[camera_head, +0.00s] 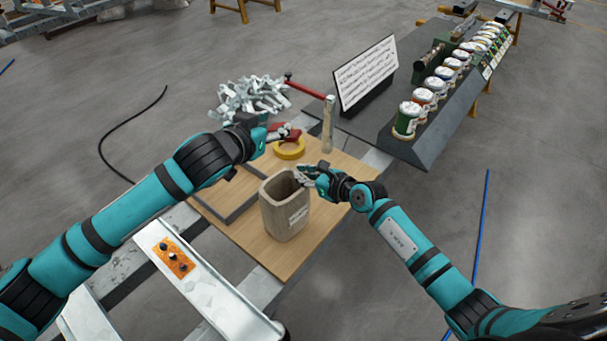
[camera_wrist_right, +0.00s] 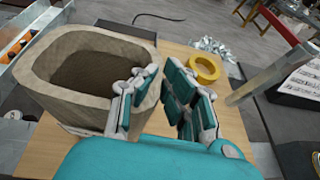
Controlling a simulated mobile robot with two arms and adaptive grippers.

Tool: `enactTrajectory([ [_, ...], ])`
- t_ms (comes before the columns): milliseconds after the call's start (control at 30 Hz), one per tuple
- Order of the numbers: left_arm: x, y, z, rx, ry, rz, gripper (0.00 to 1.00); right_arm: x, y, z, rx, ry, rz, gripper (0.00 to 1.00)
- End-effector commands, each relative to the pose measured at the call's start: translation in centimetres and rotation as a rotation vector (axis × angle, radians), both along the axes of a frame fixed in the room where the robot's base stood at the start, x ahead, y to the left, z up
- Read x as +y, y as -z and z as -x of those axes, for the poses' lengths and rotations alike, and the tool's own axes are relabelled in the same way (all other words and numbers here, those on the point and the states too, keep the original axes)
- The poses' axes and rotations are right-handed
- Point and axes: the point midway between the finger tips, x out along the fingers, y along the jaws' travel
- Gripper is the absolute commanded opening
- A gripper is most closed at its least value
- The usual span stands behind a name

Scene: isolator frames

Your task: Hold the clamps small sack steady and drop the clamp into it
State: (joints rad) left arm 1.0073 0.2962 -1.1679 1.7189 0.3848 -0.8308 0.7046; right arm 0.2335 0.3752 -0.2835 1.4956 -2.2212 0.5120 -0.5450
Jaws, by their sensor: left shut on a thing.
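The clamps small sack (camera_head: 285,215), a beige open-topped bag with a white label, stands upright on the wooden board; its wide mouth (camera_wrist_right: 75,88) shows in the right wrist view. My left gripper (camera_head: 284,135) is shut on a small red clamp (camera_head: 291,139), held behind the sack and near a yellow tape roll. The fingers hide part of the clamp. My right gripper (camera_head: 306,175) is at the sack's right rim. In the right wrist view its fingers (camera_wrist_right: 163,105) are apart, one overlapping the rim; I cannot tell whether they touch it.
The yellow tape roll (camera_head: 289,149) lies on the wooden board (camera_head: 335,205). A pile of metal parts (camera_head: 250,97) lies behind. Several cans (camera_head: 406,118) line a dark bench at right. A grey tray is left of the sack.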

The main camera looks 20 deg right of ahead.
Motion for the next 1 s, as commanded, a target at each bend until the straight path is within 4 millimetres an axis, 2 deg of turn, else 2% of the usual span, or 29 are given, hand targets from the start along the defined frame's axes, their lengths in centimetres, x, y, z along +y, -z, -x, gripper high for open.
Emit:
enactTrajectory([
  [167,0.0,0.2,0.0,0.000,0.000,0.001,0.00,0.0,0.0,0.0,0.000,0.000,0.000,0.00],
  [1000,0.0,6.0,0.0,0.000,0.000,0.001,0.00,0.0,0.0,0.0,0.001,0.000,0.000,0.00],
])
